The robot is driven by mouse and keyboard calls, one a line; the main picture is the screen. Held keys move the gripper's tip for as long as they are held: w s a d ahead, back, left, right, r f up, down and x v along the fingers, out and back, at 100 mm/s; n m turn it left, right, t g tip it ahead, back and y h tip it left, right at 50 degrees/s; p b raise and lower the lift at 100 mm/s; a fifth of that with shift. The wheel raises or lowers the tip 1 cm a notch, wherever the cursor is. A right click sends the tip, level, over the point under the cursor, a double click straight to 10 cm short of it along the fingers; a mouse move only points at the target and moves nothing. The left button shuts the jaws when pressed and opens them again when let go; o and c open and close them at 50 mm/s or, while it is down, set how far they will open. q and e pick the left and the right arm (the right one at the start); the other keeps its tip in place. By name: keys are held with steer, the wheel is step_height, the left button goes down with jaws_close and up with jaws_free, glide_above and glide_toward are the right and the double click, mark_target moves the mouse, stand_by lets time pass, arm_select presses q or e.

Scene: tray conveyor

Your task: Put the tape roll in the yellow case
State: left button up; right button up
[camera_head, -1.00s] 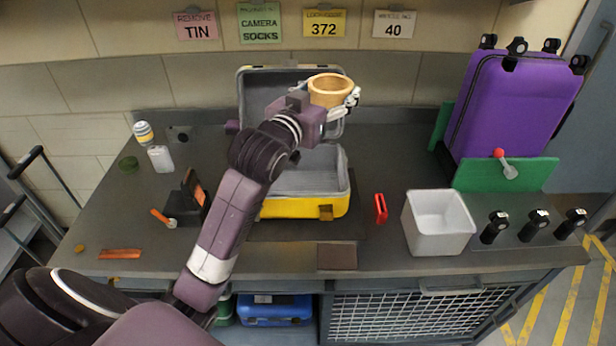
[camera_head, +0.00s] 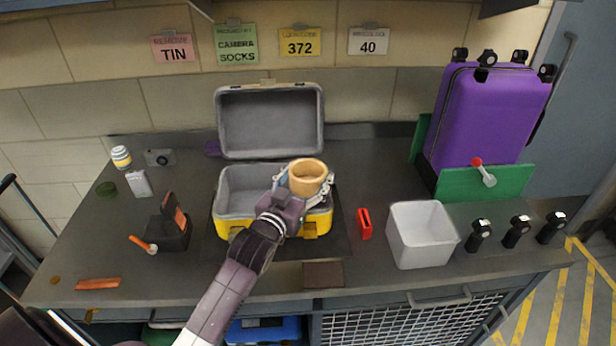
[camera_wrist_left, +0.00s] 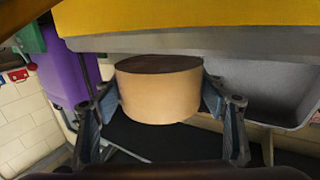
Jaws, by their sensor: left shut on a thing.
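The tan tape roll (camera_head: 308,178) is held in my left gripper (camera_head: 306,186), whose fingers are shut on its two sides. In the left wrist view the tape roll (camera_wrist_left: 158,92) sits between both fingers of the left gripper (camera_wrist_left: 160,100). The yellow case (camera_head: 226,229) stands open on the counter, with its grey lid (camera_head: 270,120) raised at the back. In the head view the roll is over the right part of the case's grey interior; its exact height above the rim is hard to tell. My right gripper is in neither view.
A white bin (camera_head: 422,236) and a red object (camera_head: 364,223) stand right of the case. A black holder (camera_head: 168,228) is to the left. A purple suitcase (camera_head: 488,115) stands at the back right. The case's left interior looks empty.

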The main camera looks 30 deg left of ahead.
arm_select(q)
steer(key=shift+f, duration=0.15)
steer(key=shift+f, duration=0.5)
steer(key=o, duration=1.3)
steer(key=shift+r, duration=0.15)
